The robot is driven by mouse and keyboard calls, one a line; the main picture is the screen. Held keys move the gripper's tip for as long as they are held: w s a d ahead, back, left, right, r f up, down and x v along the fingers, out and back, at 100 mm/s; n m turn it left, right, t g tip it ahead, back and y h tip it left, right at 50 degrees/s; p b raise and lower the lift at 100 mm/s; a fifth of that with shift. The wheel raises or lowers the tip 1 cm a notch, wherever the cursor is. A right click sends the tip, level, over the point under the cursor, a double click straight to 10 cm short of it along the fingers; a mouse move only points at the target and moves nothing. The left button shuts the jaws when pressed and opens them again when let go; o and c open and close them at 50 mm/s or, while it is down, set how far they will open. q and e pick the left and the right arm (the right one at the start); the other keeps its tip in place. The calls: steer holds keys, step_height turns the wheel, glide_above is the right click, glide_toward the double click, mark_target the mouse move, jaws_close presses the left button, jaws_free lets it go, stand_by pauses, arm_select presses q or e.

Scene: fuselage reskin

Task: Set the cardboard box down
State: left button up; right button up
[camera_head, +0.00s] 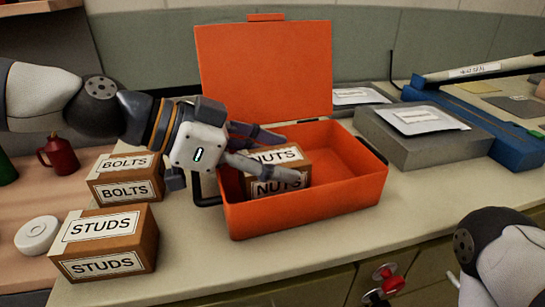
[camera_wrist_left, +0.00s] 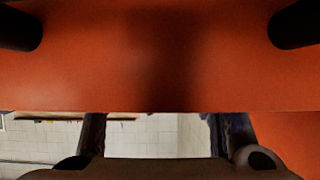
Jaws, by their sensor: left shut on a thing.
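The cardboard box labelled NUTS (camera_head: 262,187) is inside the open orange case (camera_head: 310,212), towards its left end. My left gripper (camera_head: 288,158) reaches in from the left and is shut on this box, one finger along its far side and one along its near side. The box's underside is hidden by the case's front wall, so I cannot tell whether it touches the case floor. In the left wrist view, the orange case (camera_wrist_left: 160,60) fills most of the picture. My right gripper is out of view; only part of my right arm shows at lower right.
Boxes labelled BOLTS (camera_head: 125,190) and STUDS (camera_head: 105,262) stand on the left, near a white roll (camera_head: 37,236) and a red can (camera_head: 60,156). The case's lid (camera_head: 265,75) stands up behind it. A grey block (camera_head: 425,145) and blue tool (camera_head: 500,135) lie right.

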arm_select(q)
steer(key=shift+f, duration=0.15)
steer(key=o, duration=1.6)
steer(key=shift+c, duration=0.2)
steer(key=shift+r, duration=0.35)
steer(key=p+v, duration=0.2)
steer(key=v, duration=1)
steer(key=shift+f, duration=0.15)
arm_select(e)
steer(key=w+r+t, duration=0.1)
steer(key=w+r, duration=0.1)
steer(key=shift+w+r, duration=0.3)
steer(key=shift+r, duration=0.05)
